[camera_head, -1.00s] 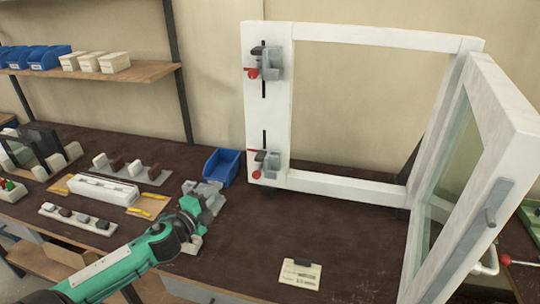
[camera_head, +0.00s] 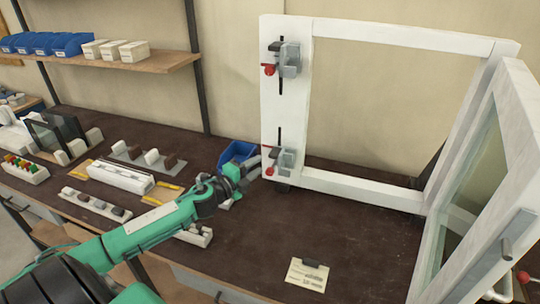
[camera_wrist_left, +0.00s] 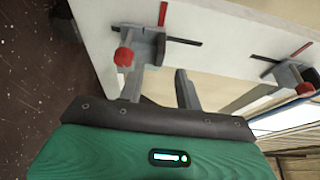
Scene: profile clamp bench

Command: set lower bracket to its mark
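The lower bracket (camera_head: 287,160) is a grey clamp with a red knob (camera_head: 269,171), on the left post of the white frame (camera_head: 272,105). It also shows in the left wrist view (camera_wrist_left: 147,45), ahead of the fingers. A short red mark (camera_wrist_left: 163,13) lies on the post beside the bracket's upper end. My left gripper (camera_head: 257,168) is just left of the lower bracket. In the left wrist view my left gripper (camera_wrist_left: 160,85) has its two fingers apart, with nothing held between them. Whether a finger touches the bracket I cannot tell. My right gripper is not in view.
The upper bracket (camera_head: 290,60) sits higher on the same post. A blue bin (camera_head: 237,153) stands just behind my left gripper. A hinged glazed sash (camera_head: 480,190) stands open at right. A paper card (camera_head: 307,274) lies on the dark bench, with bare room around it.

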